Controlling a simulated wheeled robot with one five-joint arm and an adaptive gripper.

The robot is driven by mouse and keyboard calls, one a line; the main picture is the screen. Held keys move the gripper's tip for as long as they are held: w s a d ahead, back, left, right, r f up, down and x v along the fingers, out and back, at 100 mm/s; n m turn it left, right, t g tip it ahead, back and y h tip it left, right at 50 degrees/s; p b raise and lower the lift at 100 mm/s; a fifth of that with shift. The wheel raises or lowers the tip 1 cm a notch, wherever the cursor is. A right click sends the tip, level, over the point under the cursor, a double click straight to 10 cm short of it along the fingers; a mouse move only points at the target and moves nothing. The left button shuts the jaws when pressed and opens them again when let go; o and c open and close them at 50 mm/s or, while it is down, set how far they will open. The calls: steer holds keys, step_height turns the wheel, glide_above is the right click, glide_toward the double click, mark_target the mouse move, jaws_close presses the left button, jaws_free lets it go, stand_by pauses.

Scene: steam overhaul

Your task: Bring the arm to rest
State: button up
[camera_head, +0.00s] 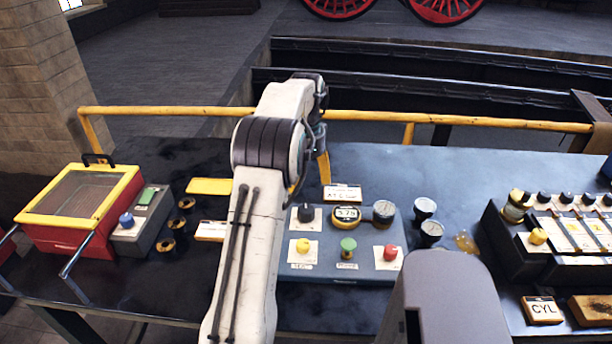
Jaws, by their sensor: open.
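My arm (247,230) reaches forward from the bottom of the view, over the dark bench, and bends at a black-banded joint. My gripper (322,168) is mostly hidden behind the upper arm link. One yellow finger shows, pointing down over the back part of the bench. It is open, and I see nothing held in it. It hangs behind the blue-grey control panel (330,268) and near a small white label plate (343,193).
A red box with a yellow-framed lid (85,195) stands at the left, beside a grey button box (142,222). A black rack (520,250) and a CYL plate (542,310) are at the right. A yellow rail (460,120) runs behind the bench.

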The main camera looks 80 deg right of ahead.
steer(key=shift+r, duration=0.45)
stand_by(0.6)
